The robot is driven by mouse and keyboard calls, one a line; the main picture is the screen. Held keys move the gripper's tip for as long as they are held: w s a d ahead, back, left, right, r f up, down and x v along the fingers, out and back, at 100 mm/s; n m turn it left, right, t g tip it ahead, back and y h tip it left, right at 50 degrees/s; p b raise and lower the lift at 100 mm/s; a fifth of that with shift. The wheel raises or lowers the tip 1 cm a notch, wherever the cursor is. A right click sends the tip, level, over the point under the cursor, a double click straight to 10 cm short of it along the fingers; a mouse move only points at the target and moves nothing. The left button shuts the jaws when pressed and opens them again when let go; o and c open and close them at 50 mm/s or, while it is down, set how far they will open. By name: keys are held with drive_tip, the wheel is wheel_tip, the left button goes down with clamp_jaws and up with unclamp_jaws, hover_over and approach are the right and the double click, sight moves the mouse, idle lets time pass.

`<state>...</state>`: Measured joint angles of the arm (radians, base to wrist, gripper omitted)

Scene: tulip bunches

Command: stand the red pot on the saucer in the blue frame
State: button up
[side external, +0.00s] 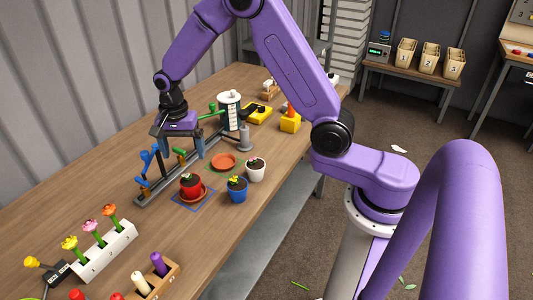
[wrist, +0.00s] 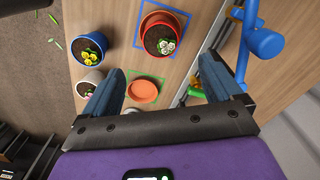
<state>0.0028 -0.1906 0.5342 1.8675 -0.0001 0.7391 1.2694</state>
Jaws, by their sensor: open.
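The red pot (side external: 191,186) holds dark soil and a small flower. It stands upright on a terracotta saucer (side external: 204,193) inside the blue frame (side external: 178,202) on the bench. In the wrist view the red pot (wrist: 149,38) is at the top, with the saucer rim (wrist: 158,15) showing past it inside the blue frame (wrist: 187,22). My gripper (side external: 178,150) is open and empty, above the bench and behind the red pot, apart from it. In the wrist view my gripper (wrist: 160,76) has its fingers spread, with nothing between them.
An empty saucer (side external: 223,162) lies in a green frame behind the red pot. A blue pot (side external: 237,191) and a white pot (side external: 256,171) stand to the right. A rail with blue handles (side external: 146,162) runs left of the frames. A white flower holder (side external: 104,252) stands at front left.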

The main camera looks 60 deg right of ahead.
drive_tip(key=s+a+r+n, duration=0.2)
drive_tip(key=s+r+n, duration=0.1)
drive_tip(key=s+n, duration=0.35)
drive_tip(key=s+a+r+n, duration=0.2)
drive_tip(key=s+r+n, duration=0.25)
drive_tip(key=s, duration=0.35)
drive_tip(key=s+d+r+n, duration=0.1)
drive_tip(key=s+d+n, duration=0.1)
drive_tip(key=s+n, duration=0.5)
drive_tip(key=s+d+r+n, duration=0.1)
drive_tip(key=s+d+n, duration=0.2)
drive_tip(key=s+n, duration=0.4)
drive_tip(key=s, duration=0.5)
drive_tip(key=shift+d, duration=0.3)
